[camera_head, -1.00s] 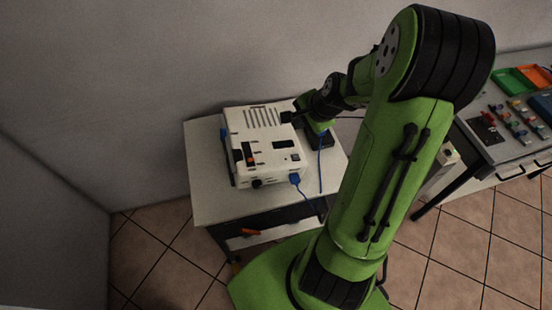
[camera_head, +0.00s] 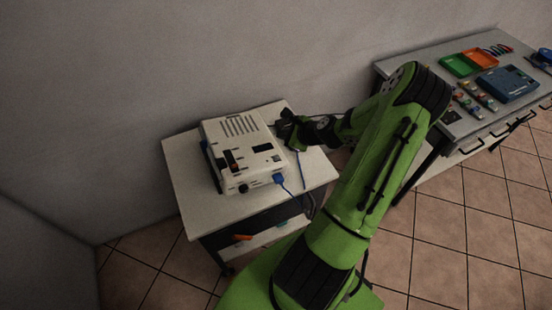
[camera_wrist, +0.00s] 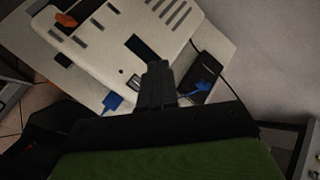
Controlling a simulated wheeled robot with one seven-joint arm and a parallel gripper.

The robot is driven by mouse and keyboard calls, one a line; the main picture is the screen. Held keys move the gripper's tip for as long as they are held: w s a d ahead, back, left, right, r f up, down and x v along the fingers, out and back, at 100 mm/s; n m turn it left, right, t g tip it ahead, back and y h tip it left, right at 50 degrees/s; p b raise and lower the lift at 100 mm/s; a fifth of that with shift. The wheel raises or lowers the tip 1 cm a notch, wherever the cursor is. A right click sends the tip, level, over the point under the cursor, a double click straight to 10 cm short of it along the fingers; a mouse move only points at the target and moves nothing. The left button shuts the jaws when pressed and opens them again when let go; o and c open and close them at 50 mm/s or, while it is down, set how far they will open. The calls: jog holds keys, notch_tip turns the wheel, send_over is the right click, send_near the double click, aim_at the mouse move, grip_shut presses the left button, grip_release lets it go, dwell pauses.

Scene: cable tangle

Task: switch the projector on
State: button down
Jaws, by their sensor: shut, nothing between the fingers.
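The white projector (camera_head: 241,152) lies on a small light-topped cabinet (camera_head: 184,170). It has grey vent slots, dark panels and a small orange-red part (camera_head: 232,157) on top, which shows larger in the wrist view (camera_wrist: 65,19). A blue plug (camera_head: 279,179) sits at its front right edge and also shows in the wrist view (camera_wrist: 112,103). My gripper (camera_head: 282,127) is at the projector's right side. In the wrist view its shut, empty fingers (camera_wrist: 157,70) lie over the projector's edge; I cannot tell whether they touch it.
A black box with a blue plug (camera_wrist: 203,86) lies beside the projector. A blue cable (camera_head: 299,170) hangs near the cabinet's right side. A workbench (camera_head: 428,72) with green and orange trays and a blue device (camera_head: 508,83) stands at the right. The cabinet top's left part is clear.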

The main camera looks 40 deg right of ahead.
aim_at(280, 159)
jog(key=f+b, duration=0.2)
jog(key=a+f+b, duration=0.1)
jog(key=f+b, duration=0.1)
jog(key=f, duration=0.1)
jog(key=f+b, duration=0.2)
jog(key=f, duration=0.1)
jog(key=shift+w+a, duration=0.15)
jog(key=shift+w, duration=0.05)
jog(key=shift+f, duration=0.1)
dwell(1.5)
jog(key=shift+f+b, duration=0.3)
jog(key=shift+f, duration=0.05)
jog(key=shift+a+f, duration=0.15)
jog(key=shift+f, duration=0.2)
dwell(0.5)
jog(key=shift+r+p, duration=0.55)
jog(key=shift+r, duration=0.25)
jog(key=shift+d, duration=0.2)
jog(key=r+p, duration=0.4)
jog(key=r, duration=0.1)
jog(key=shift+s+d, duration=0.15)
jog(key=shift+d, duration=0.25)
